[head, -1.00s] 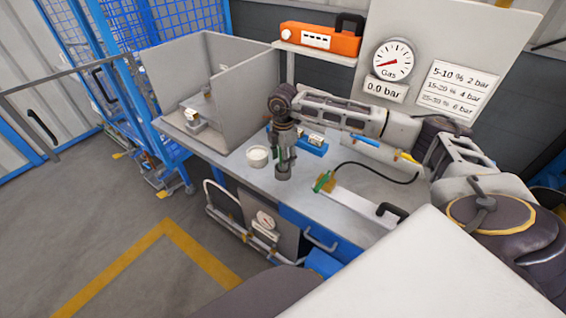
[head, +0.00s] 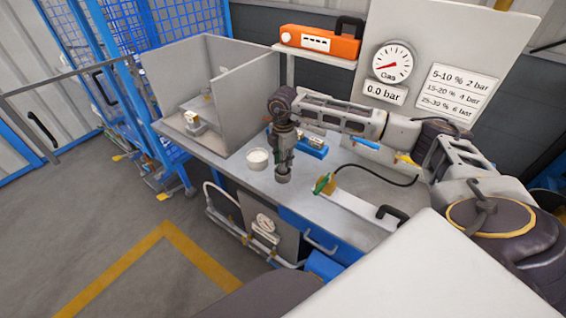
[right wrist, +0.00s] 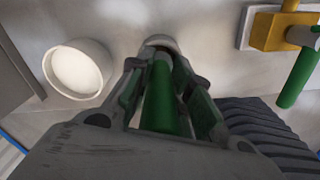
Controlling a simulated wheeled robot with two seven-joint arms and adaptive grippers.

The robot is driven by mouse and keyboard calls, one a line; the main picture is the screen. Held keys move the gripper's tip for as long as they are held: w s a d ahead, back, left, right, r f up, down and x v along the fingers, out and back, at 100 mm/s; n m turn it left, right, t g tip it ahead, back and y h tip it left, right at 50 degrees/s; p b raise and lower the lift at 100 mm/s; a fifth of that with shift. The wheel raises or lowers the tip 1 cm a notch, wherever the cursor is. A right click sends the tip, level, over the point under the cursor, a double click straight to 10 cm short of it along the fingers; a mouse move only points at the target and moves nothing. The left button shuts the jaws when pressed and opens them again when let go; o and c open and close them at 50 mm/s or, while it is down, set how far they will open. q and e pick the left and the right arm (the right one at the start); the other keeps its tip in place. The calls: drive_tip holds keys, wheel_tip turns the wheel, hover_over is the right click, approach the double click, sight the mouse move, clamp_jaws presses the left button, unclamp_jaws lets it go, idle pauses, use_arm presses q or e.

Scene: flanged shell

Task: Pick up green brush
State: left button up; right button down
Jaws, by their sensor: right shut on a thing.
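My right gripper (head: 284,160) is over the workbench, pointing down. In the right wrist view its fingers (right wrist: 165,90) are shut around a green cylindrical handle, the green brush (right wrist: 162,100). The handle runs between the two fingers. A pale round end (right wrist: 160,42) shows beyond the fingertips; in the head view a grey round piece (head: 283,179) shows below them. I cannot tell if this is part of the brush or a separate thing, or whether it touches the bench. The bristles are not clear. My left gripper is not in view.
A white round cup (head: 257,159) stands left of the right gripper. A brass fitting with a green handle (head: 322,184) is to the right. A blue block (head: 312,147) lies behind. A grey walled enclosure (head: 235,90) is at the bench's left. The bench front is partly clear.

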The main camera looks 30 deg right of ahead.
drive_tip(key=shift+r, duration=0.2)
wheel_tip(320, 180, up, 8)
drive_tip(key=shift+r+b, duration=0.1)
drive_tip(key=shift+b, duration=0.3)
drive_tip(key=shift+r, duration=0.7)
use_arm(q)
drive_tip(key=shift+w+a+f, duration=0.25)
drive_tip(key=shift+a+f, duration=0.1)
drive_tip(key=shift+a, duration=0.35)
